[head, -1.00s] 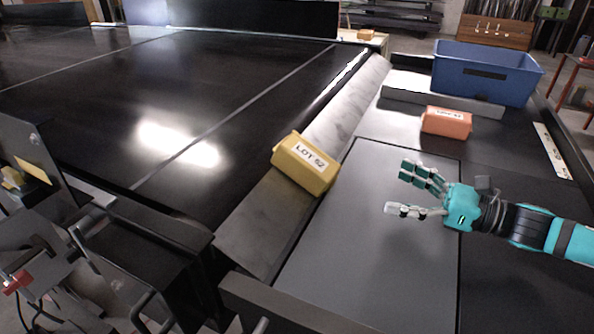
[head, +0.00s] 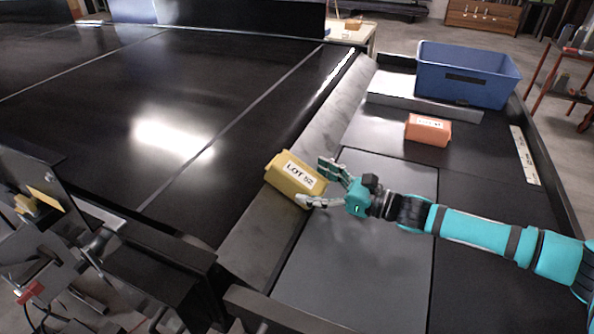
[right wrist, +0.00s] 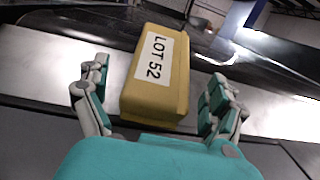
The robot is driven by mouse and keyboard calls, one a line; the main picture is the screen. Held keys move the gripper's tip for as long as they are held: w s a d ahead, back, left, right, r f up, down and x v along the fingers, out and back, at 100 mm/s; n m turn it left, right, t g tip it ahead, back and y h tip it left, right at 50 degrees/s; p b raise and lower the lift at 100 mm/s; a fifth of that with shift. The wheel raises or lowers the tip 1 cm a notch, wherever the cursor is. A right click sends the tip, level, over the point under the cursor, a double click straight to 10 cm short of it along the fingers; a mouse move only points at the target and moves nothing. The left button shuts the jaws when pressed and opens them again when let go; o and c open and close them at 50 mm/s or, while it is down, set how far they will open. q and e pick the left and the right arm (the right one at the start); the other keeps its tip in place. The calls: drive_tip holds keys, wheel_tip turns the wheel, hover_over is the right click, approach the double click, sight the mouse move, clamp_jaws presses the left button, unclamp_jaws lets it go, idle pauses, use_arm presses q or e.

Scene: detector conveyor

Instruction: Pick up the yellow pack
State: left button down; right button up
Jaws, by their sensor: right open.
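The yellow pack (head: 289,182) with a white "LOT 52" label lies on the sloped metal strip beside the black conveyor in the head view. In the right wrist view the yellow pack (right wrist: 158,76) sits between the two sets of fingers, with a gap on each side. My right gripper (head: 318,184) is open at the right end of the pack, its fingers on either side of that end. It also shows in the right wrist view (right wrist: 155,105), open and empty. My left gripper does not show.
An orange pack (head: 428,130) lies on the dark tray surface farther back. A blue bin (head: 467,88) stands behind it, with a low grey bar (head: 425,106) in front. The grey panel (head: 365,240) at the front is clear. The black conveyor (head: 190,110) is empty.

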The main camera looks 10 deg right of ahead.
sight(303, 179)
drive_tip(key=shift+x, duration=1.5)
drive_tip(key=shift+s+d, duration=0.1)
drive_tip(key=shift+d, duration=0.05)
drive_tip(key=c, duration=1.5)
drive_tip(key=shift+r, duration=0.1)
drive_tip(key=shift+c, duration=0.2)
